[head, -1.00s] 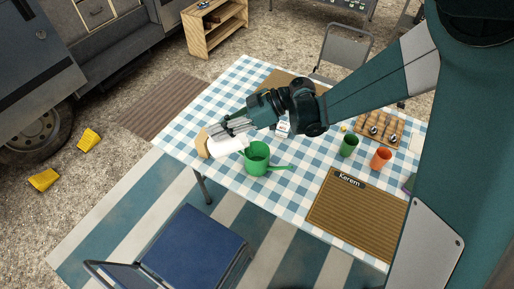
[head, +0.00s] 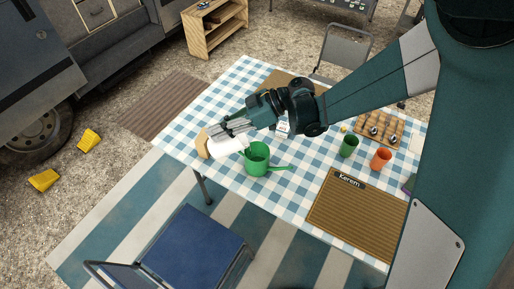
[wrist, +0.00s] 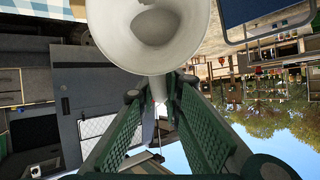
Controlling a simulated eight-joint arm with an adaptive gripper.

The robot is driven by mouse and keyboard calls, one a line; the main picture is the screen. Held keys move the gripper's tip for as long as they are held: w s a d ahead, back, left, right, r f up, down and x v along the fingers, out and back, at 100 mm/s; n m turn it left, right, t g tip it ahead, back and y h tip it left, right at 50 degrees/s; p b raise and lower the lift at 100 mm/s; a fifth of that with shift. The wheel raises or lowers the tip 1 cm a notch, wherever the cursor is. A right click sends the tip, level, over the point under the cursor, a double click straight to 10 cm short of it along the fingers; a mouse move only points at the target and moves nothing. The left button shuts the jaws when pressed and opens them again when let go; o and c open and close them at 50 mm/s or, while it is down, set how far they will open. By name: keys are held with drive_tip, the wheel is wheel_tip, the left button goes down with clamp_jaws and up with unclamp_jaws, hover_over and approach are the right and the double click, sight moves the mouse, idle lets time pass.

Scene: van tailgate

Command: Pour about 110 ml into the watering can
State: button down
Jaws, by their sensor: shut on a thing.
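The green watering can (head: 257,160) stands on the checked table, with its spout pointing right. I cannot tell whether any liquid is flowing, and the inside of the can is too small to read.
A green cup (head: 348,146) and an orange cup (head: 381,159) stand on the table (head: 290,190) to the right. A brown placemat (head: 350,215) marked "Kerem" lies at the front right. A wooden game board (head: 378,129) is behind the cups. A blue chair (head: 195,250) stands in front.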

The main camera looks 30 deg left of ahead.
drive_tip(key=shift+s+a+f+t+h+p, duration=0.15)
drive_tip(key=shift+s+a+f+t+h, duration=0.25)
drive_tip(key=shift+f, duration=0.1)
drive_tip(key=shift+s+a+f+t+h+p, duration=0.15)
drive_tip(key=shift+s+a+f+t+h, duration=0.15)
drive_tip(key=shift+f+h, duration=0.15)
drive_tip(key=shift+w+f, duration=0.1)
drive_tip(key=shift+f, duration=0.3)
drive_tip(key=shift+a+f+h, duration=0.1)
drive_tip(key=shift+h, duration=0.15)
drive_tip(key=shift+s+a+f+t+h, duration=0.25)
drive_tip(key=shift+f+t+h, duration=0.05)
drive_tip(key=shift+f, duration=0.15)
drive_tip(key=shift+s+a+f+t+h, duration=0.2)
drive_tip(key=shift+f+t+h, duration=0.1)
drive_tip(key=shift+f, duration=0.2)
drive_tip(key=shift+s+a+f+t+h, duration=0.25)
drive_tip(key=shift+f+t+h, duration=0.05)
drive_tip(key=shift+f, duration=0.15)
drive_tip(key=shift+s+a+f+t+h, duration=0.25)
drive_tip(key=shift+a+f+t+h, duration=0.1)
drive_tip(key=shift+f, duration=0.2)
drive_tip(key=shift+s+a+f, duration=0.1)
